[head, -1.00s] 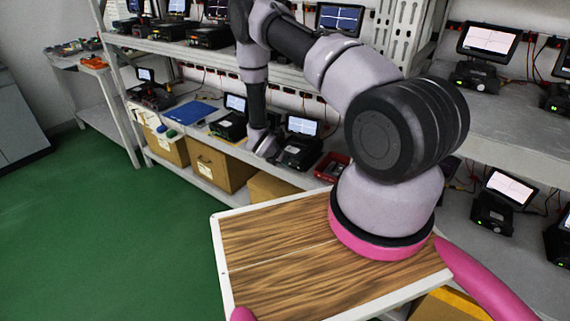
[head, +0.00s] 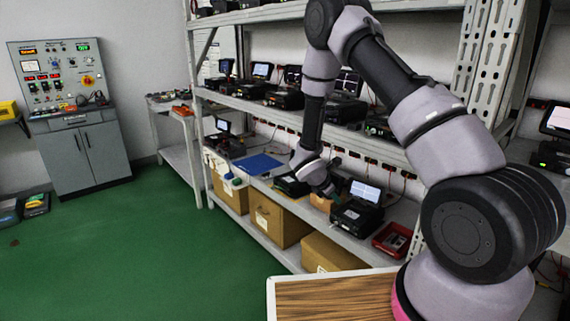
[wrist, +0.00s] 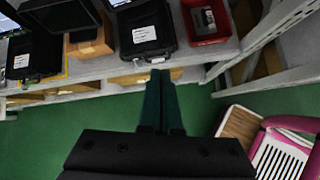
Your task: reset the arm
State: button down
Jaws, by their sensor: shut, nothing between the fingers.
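My arm reaches from the lower right of the head view, over the wooden-topped deck (head: 335,300) of my base, towards the lower shelf. My gripper (head: 328,190) points down by the shelf's front edge, between two black instruments; its tips are small there. In the wrist view my gripper (wrist: 160,78) has its two dark fingers together with nothing between them. Beyond the tips is a black instrument case (wrist: 145,30) with a white label. The same view shows floor beneath the fingers.
A red bin (head: 392,240) stands right of the instrument with a lit screen (head: 358,210). Cardboard boxes (head: 275,222) sit under the lower shelf. A rack upright (head: 480,70) rises behind my arm. A grey control cabinet (head: 85,150) stands far left. The green floor (head: 150,250) is open.

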jog(key=s+d+r+m+g+y, duration=0.1)
jog(key=s+d+r+m, duration=0.15)
jog(key=r+m, duration=0.45)
jog(key=s+d+r+m, duration=0.2)
jog(key=s+r+m, duration=0.15)
jog(key=r, duration=0.85)
jog(key=s+d+r+m+g+y, duration=0.15)
jog(key=s+r+m, duration=0.25)
jog(key=r, duration=0.5)
jog(key=s+a+r+m+t+y, duration=0.2)
jog(key=s+a+r+m+y, duration=0.1)
jog(key=s+r+m, duration=0.3)
jog(key=s+a+r+m+t+y, duration=0.3)
jog(key=s+r+m, duration=0.3)
jog(key=s+r, duration=0.4)
jog(key=shift+s, duration=1.15)
jog(key=shift+r, duration=0.1)
